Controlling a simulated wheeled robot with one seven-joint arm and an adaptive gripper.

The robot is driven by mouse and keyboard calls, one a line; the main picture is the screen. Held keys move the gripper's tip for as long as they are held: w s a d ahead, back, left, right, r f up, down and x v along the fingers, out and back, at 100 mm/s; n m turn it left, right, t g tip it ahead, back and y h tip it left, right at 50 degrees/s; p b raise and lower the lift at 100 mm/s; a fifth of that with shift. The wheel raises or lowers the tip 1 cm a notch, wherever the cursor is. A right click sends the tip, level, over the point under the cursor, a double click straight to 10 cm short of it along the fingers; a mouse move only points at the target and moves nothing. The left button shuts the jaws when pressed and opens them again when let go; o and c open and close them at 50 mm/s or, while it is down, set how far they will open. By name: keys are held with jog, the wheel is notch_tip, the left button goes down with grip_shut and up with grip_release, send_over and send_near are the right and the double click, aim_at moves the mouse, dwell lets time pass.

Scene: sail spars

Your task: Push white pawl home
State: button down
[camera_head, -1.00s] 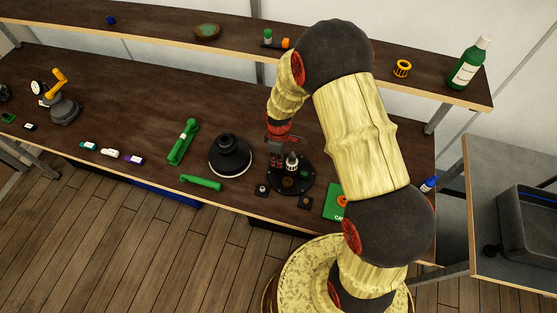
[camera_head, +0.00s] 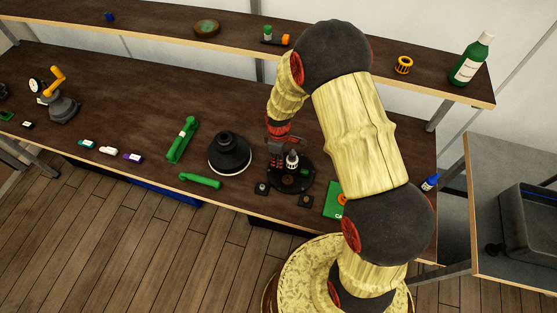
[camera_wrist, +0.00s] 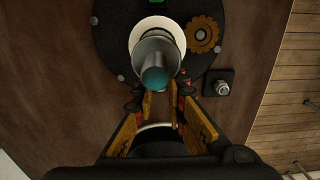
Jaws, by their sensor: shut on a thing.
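A round black plate (camera_head: 301,185) lies on the bench, and it also shows in the wrist view (camera_wrist: 111,50). A grey post with a teal end (camera_wrist: 155,65) rises from a white round part (camera_wrist: 137,30) on the plate. A bronze gear (camera_wrist: 203,35) sits on the plate beside it. My gripper (camera_head: 278,163) is low at the plate's left side. In the wrist view its fingertips (camera_wrist: 160,88) lie close by the post's near end. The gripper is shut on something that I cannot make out. I cannot pick out the white pawl with certainty.
A black cone-shaped thing (camera_head: 231,152) stands close left of the plate. A green handle (camera_head: 200,181) and a green bar (camera_head: 183,140) lie further left. Small dark blocks (camera_head: 305,201) are at the front edge. A green box (camera_head: 334,200) is to the right.

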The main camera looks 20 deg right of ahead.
jog(key=shift+f+b, duration=0.55)
jog(key=shift+f, duration=0.2)
jog(key=c, duration=1.7)
grip_release()
jog(key=shift+c, duration=0.2)
jog(key=shift+r, duration=0.15)
jog(key=shift+r+p, duration=2.1)
jog(key=shift+r, duration=1.3)
